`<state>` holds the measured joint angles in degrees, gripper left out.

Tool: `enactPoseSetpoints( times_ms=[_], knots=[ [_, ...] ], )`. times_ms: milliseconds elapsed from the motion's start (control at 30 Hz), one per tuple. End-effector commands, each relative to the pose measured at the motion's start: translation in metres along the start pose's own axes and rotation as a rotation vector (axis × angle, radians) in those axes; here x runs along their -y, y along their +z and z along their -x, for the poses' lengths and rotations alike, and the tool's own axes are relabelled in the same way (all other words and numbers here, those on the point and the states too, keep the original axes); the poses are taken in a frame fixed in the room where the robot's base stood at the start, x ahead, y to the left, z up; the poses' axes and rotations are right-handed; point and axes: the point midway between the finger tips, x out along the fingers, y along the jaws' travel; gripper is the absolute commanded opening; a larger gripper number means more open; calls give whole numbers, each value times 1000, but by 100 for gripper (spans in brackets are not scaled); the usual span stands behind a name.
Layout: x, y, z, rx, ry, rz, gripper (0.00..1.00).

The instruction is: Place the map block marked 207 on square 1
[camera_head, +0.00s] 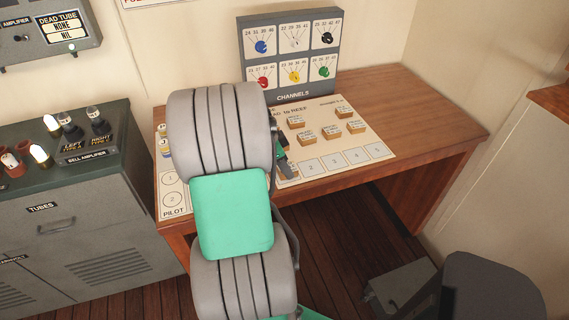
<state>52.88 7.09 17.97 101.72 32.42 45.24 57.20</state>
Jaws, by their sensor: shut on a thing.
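My gripper (283,158) is mostly hidden behind my own arm; only its dark end shows at the arm's right edge, low over the map sheet (350,134). It is shut on a map block (291,171), a small wooden piece with a pale top, at the left end of the row of squares. I cannot read its number or tell whether it touches the sheet. Square 1 of that row is not clearly visible there. Other squares (335,162) run to the right, empty. Several other map blocks (305,138) stand on the sheet behind; their numbers are too small to read.
The wooden desk (425,110) has clear room to the right. A grey channels panel (292,55) with coloured knobs stands at its back. A dark chair (490,287) is at lower right.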

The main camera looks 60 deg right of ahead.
Motion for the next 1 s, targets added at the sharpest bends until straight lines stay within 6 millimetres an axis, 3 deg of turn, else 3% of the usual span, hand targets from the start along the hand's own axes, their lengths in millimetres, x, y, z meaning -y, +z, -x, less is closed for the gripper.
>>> enactPoseSetpoints(
  times_ms=[267, 300, 533, 833, 1000],
  knots=[
    [0, 1, -3, -1, -2, -1, 0],
    [0, 1, -2, -1, -2, -1, 41],
    [0, 1, -2, -1, -2, -1, 60],
    [0, -1, 2, -1, -2, -1, 61],
    [2, -1, 27, -2, -8, -2, 61]
  ],
)
